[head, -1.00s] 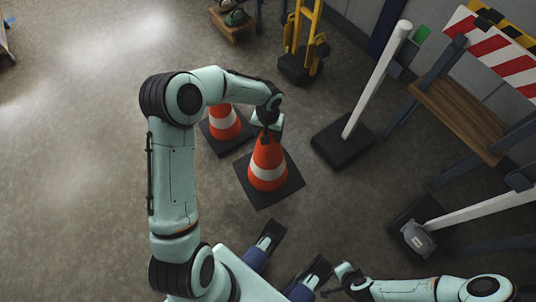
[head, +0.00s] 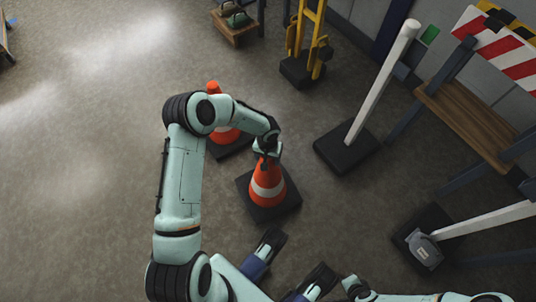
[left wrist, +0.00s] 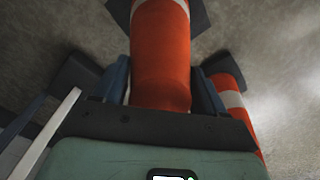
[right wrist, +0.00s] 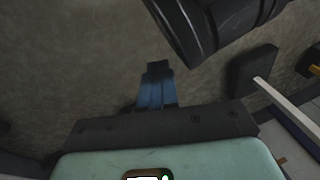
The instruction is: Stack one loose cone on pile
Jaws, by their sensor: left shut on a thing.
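An orange cone (head: 267,188) with a white band and dark square base stands upright in the middle of the head view. My left gripper (head: 267,152) is shut around its top. In the left wrist view the cone (left wrist: 161,60) is between the blue fingers. I cannot tell whether its base touches the floor. A second orange and white cone (head: 222,135) is just behind it to the left, partly hidden by my left arm. It shows at right in the left wrist view (left wrist: 234,101). My right gripper (right wrist: 157,70) is empty, fingers together, in the right wrist view.
A white post (head: 378,90) on a dark base stands right of the cones. Beyond it is a striped barrier (head: 490,42). A yellow hand truck (head: 310,35) is at the back. Another white post (head: 485,219) lies tilted at right. The left floor is clear.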

